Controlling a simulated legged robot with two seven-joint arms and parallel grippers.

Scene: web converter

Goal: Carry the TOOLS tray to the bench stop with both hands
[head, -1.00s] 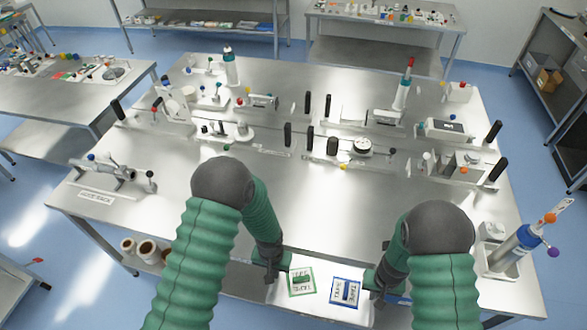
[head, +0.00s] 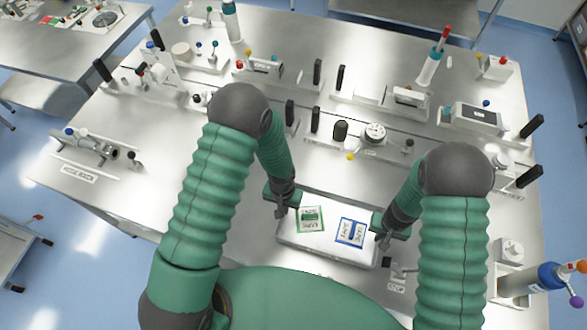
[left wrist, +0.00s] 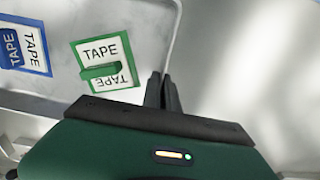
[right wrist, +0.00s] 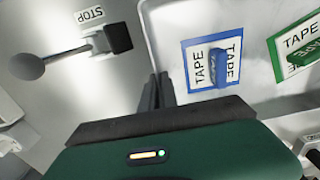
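A white tray (head: 290,232) lies at the front of the steel bench, between my grippers. It carries a green-edged TAPE card (head: 310,219) and a blue-edged TAPE card (head: 351,232); no TOOLS lettering is readable. My left gripper (head: 279,211) has its fingers together on the left rim, also seen in the left wrist view (left wrist: 163,92). My right gripper (head: 384,242) is shut on the right rim, also seen in the right wrist view (right wrist: 157,92). The bench stop (right wrist: 117,38), a dark block by a STOP label (right wrist: 90,14), is just beyond the right rim. Whether the tray touches the bench is unclear.
Fixtures with black handles stand across the bench behind the tray, including a round dial (head: 375,133). A clamp-like fixture (head: 95,148) is at the left. Bare steel lies left of the tray.

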